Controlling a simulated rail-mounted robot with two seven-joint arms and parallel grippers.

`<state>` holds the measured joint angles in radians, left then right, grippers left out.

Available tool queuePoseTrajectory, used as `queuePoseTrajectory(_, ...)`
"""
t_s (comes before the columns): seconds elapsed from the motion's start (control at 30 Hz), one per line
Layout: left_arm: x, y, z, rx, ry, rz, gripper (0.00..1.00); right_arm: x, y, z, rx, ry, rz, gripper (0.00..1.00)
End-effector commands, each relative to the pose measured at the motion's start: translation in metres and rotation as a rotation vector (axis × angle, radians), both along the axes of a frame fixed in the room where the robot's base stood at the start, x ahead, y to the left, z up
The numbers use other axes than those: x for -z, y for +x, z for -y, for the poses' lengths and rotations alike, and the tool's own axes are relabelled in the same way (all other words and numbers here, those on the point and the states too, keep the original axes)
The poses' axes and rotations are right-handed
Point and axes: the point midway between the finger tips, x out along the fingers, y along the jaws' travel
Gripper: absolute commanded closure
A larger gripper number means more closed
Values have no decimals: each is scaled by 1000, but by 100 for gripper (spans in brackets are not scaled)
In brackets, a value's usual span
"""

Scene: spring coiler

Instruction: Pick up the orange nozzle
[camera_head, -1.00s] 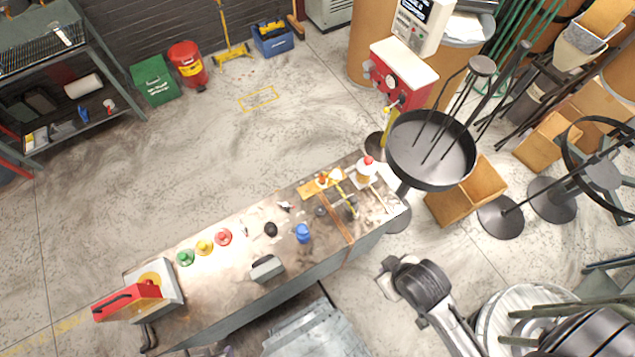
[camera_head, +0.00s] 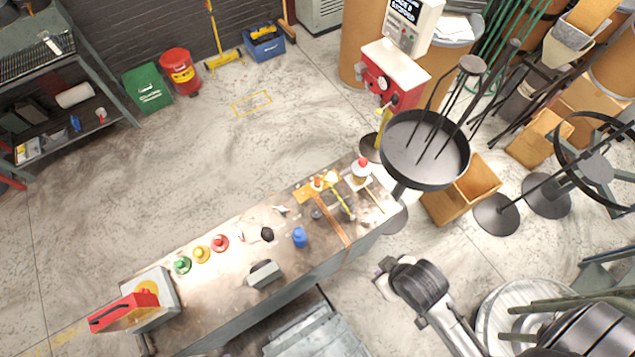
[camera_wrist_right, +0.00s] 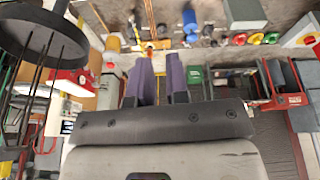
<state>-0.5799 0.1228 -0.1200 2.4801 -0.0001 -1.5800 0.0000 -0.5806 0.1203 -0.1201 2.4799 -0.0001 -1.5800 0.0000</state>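A small orange piece (camera_head: 317,184), which looks like the orange nozzle, stands on or beside a yellow-tan flat piece near the right end of the workbench (camera_head: 215,290). It is too small for me to see its shape well. In the right wrist view an orange piece (camera_wrist_right: 149,47) shows beyond my fingers, near the bench edge. My right gripper (camera_wrist_right: 160,60) has two purple fingers apart with nothing between them, some way short of the bench things. In the head view my right arm is beyond the bench's near side, and its fingers cannot be made out. My left gripper is not in view.
Red (camera_head: 220,243), yellow (camera_head: 201,254) and green (camera_head: 182,265) domed pieces line the bench's left half. A blue bottle (camera_head: 300,238) and a white bottle with a red top (camera_head: 361,170) stand nearby. A black round tray (camera_head: 425,150) on a stand rises by the bench's right end.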

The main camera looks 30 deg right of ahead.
Motion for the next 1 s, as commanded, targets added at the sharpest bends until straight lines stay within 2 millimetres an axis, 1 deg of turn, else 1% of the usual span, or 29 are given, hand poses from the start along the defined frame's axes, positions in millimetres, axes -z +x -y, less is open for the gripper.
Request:
queuePoseTrajectory(0.03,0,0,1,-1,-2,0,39,0,0,0,0,0,0,80)
queuePoseTrajectory(0.07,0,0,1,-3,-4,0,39,0,0,0,0,0,0,77)
queuePoseTrajectory(0.47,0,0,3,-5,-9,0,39,0,0,0,0,0,0,39)
queuePoseTrajectory(0.67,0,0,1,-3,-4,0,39,0,1,0,1,1,3,39)
queuePoseTrajectory(0.73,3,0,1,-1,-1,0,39,0,6,0,1,1,16,39)
queuePoseTrajectory(0.77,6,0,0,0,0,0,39,1,10,0,1,2,26,39)
queuePoseTrajectory(0.87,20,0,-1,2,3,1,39,2,36,0,0,1,89,39)
queuePoseTrajectory(0.97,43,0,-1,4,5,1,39,-2,78,2,-4,-8,202,39)
queuePoseTrajectory(1.0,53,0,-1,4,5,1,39,-7,98,4,-6,-14,257,39)
